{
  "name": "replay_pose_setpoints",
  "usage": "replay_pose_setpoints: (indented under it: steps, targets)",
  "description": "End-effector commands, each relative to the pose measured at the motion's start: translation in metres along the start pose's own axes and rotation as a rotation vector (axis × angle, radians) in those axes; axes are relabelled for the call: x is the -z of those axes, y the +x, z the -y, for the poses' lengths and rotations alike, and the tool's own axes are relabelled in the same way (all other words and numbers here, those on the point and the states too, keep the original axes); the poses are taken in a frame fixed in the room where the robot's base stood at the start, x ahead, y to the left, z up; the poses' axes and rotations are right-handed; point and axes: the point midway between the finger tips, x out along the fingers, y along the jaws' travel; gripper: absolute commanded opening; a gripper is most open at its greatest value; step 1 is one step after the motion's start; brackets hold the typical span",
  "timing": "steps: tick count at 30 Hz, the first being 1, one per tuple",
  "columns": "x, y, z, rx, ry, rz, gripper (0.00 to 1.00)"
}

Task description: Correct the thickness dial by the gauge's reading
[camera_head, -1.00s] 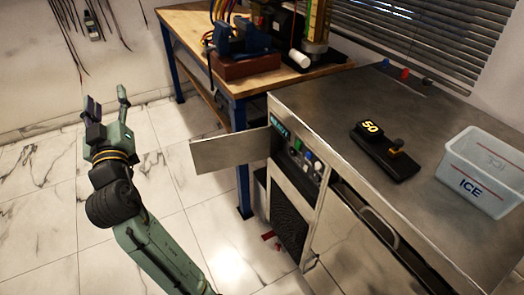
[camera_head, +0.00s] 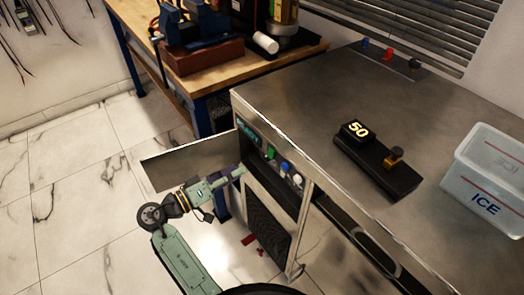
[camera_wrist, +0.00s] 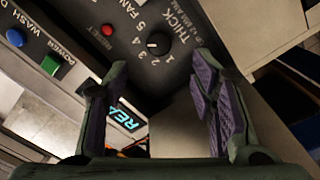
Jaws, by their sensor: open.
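The thickness dial (camera_wrist: 158,43) is a round black knob marked THICK in the wrist view, with numbers 1 to 5 around it. Its small white mark is on the lower-left side; the exact number is too small to tell. My gripper (camera_wrist: 160,66) is open and empty, its fingers to either side below the knob and apart from it.
An open metal flap (camera_head: 190,160) stands out left of the panel. Green (camera_wrist: 50,65), blue (camera_wrist: 14,37) and red (camera_wrist: 107,30) buttons are near the dial. A lit READY display (camera_wrist: 125,115) is beside the left finger. An ICE bin (camera_head: 490,175) stands at right.

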Motion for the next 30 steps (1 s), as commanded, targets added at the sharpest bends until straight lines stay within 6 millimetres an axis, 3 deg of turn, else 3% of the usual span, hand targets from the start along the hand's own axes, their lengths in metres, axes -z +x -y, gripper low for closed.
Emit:
replay_pose_setpoints:
  steps: [9,15,28,30]
  targets:
    - [0.001,0.059,-0.003,-0.002,-0.001,0.003,0.51]
    - [0.001,0.088,-0.001,0.0,-0.002,0.001,0.51]
    - [0.0,0.099,0.0,0.002,0.0,-0.001,0.51]
    - [0.0,0.099,0.0,0.002,0.0,0.0,0.47]
